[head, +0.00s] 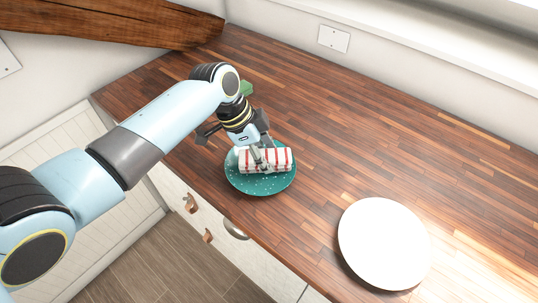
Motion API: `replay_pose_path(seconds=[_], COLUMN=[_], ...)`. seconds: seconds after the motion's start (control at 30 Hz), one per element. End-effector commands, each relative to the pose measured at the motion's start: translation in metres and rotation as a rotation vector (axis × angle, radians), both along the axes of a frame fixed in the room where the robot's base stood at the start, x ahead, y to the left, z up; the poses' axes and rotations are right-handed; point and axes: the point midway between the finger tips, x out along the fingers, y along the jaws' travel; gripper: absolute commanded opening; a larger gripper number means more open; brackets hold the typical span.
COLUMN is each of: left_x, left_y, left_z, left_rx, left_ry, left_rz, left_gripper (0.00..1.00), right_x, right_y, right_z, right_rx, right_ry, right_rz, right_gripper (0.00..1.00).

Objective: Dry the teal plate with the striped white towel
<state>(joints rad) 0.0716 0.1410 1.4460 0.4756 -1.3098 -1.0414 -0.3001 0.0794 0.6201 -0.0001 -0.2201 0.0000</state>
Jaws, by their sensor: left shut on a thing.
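The teal plate (262,187) lies on the wooden counter, left of the middle, with small pale spots on its surface. The white towel with red stripes (281,158) is folded into a small block and lies over the plate's upper part. My left gripper (258,163) reaches down from above and is shut on the towel, at the plate. The gripper and towel hide the plate's far part. My right gripper is not in view.
A white round plate (384,243) lies on the counter (330,130) at the right. A green thing (246,88) is partly hidden behind my left wrist. A wooden beam (130,22) is at the upper left. The counter's middle and right back are clear.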

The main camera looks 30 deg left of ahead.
Motion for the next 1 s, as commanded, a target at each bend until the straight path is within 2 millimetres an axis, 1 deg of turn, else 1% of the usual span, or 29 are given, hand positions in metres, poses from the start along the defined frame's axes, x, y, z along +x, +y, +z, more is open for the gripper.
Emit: replay_pose_path(seconds=[0.23, 0.5, 0.6, 0.87, 1.0], left_x=[0.003, 0.016, 0.019, 0.019, 0.02], left_y=[-0.005, -0.028, -0.033, -0.033, -0.033], left_z=[0.0, 0.0, -0.001, -0.001, 0.006], left_rx=[-0.002, -0.004, -0.003, -0.001, -0.001], left_ry=[0.0, 0.0, 0.001, 0.001, -0.001], left_rz=[0.001, 0.0, 0.001, 0.001, 0.0], left_gripper=[0.17, 0.17, 0.17, 0.17, 0.17], right_x=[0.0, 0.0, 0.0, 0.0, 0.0], right_y=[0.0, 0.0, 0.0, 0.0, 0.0], right_z=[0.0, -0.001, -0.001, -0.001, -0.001], right_rx=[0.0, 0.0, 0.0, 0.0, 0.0], right_ry=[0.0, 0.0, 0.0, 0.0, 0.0], right_rz=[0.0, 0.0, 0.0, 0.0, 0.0], right_gripper=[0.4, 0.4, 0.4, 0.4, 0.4])
